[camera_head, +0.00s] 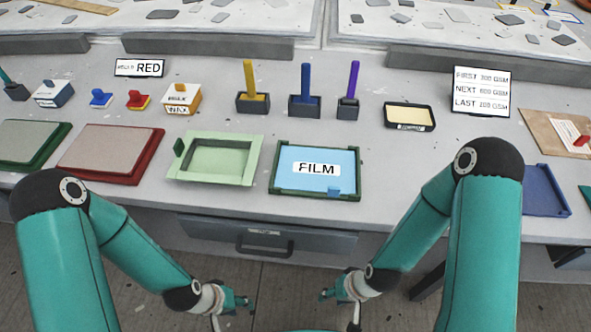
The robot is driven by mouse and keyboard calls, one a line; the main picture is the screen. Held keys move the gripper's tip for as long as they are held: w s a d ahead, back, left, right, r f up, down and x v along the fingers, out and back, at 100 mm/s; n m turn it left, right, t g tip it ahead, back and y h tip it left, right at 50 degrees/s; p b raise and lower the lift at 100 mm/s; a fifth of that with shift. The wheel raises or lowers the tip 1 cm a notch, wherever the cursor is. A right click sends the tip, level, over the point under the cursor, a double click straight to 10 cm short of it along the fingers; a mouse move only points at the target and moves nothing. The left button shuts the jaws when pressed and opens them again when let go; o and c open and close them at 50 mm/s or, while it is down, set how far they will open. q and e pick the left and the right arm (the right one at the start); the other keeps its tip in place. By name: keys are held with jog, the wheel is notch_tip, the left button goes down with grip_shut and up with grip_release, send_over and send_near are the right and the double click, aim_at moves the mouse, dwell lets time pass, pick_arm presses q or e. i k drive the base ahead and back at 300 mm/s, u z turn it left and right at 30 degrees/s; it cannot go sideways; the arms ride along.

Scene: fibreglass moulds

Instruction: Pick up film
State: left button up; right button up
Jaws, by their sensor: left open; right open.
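The film (291,184) is a light blue sheet with a white "FILM" label, lying in a dark green frame (275,179) near the table's front edge, right of centre. My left gripper (247,302) is open and empty, low in front of the table and below the drawer. My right gripper (325,294) is open and empty, also low in front of the table, below the film. Both grippers are apart from the film and from each other.
A pale green tray (247,172) stands just left of the film, with a red mould (148,165) further left. Holders with upright tools, such as the blue one (305,105), stand behind. A black-rimmed tray (432,117) and a sign (481,90) stand right. A drawer (310,240) is below the edge.

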aim_at(332, 172)
jog(key=z, duration=0.05)
jog(key=i, duration=0.2)
jog(key=u, duration=2.45)
jog(key=k, duration=2.4)
jog(key=z, duration=0.55)
jog(key=i, duration=0.95)
